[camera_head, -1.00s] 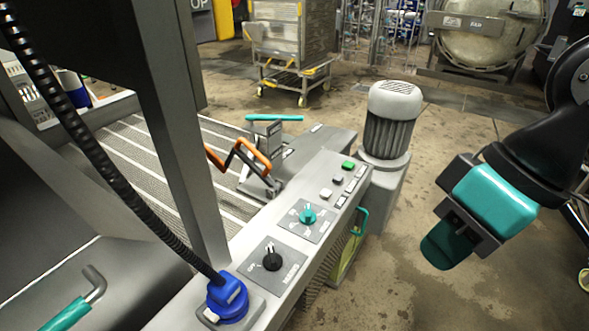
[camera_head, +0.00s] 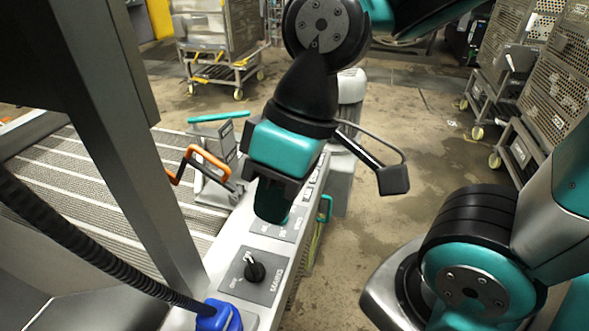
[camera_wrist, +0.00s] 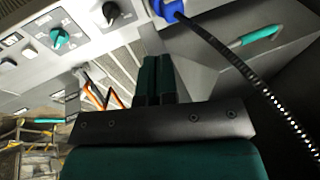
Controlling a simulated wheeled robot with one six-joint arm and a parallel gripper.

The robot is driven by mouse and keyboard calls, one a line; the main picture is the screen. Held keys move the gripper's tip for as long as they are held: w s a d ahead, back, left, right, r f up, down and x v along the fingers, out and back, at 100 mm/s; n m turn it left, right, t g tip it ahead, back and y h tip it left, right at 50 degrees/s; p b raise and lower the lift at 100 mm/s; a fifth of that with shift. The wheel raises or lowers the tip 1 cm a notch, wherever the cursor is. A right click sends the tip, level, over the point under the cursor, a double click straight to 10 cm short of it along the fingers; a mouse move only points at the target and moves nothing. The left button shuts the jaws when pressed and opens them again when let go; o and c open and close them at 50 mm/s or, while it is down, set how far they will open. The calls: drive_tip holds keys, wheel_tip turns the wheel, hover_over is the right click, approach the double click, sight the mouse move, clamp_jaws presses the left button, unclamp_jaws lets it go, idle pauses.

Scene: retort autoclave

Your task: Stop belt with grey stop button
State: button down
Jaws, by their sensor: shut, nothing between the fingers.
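The control panel (camera_head: 228,252) runs along the belt's right side. In the head view my gripper hides most of its buttons. My gripper (camera_head: 271,208) is shut and empty, pointing down over the panel near the teal knob. The ribbed belt (camera_head: 70,185) lies to the left.
An orange-handled clamp (camera_head: 208,160) stands beyond the panel on the belt side. A grey post (camera_head: 130,150) and a black hose (camera_head: 60,230) with a blue plug (camera_head: 218,315) are at the left. A motor (camera_head: 350,90) stands behind my arm. Perforated racks (camera_head: 560,80) stand at right.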

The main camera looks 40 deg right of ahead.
drive_tip(key=w+d+f+m+t+y+p, duration=0.1)
drive_tip(key=w+d+m+p, duration=0.2)
drive_tip(key=w+m, duration=0.3)
drive_tip(key=w+d+m+t+p, duration=0.2)
drive_tip(key=w+m+p, duration=0.2)
drive_tip(key=w, duration=0.5)
drive_tip(key=w+d+f+m+t+y+p, duration=0.1)
drive_tip(key=w+d+m+p, duration=0.2)
drive_tip(key=w+m, duration=0.35)
drive_tip(key=w+d+f+m+t+h+p, duration=0.1)
drive_tip(key=w+d+f+m+t+p, duration=0.1)
drive_tip(key=d+f+m, duration=0.3)
drive_tip(key=w+d+f+m+t+h+p, duration=0.2)
drive_tip(key=w+d+f+m+p, duration=0.2)
drive_tip(key=d, duration=0.7)
wheel_tip(320, 180, down, 2)
drive_tip(key=m, duration=0.4)
drive_tip(key=shift+m+t, duration=0.3)
drive_tip(key=shift+m, duration=0.05)
drive_tip(key=shift+f, duration=0.15)
wheel_tip(320, 180, down, 9)
drive_tip(key=b, duration=0.6)
drive_tip(key=shift+a+b, duration=0.1)
drive_tip(key=shift+b, duration=0.25)
drive_tip(key=shift+f+b, duration=0.25)
drive_tip(key=shift+b, duration=0.05)
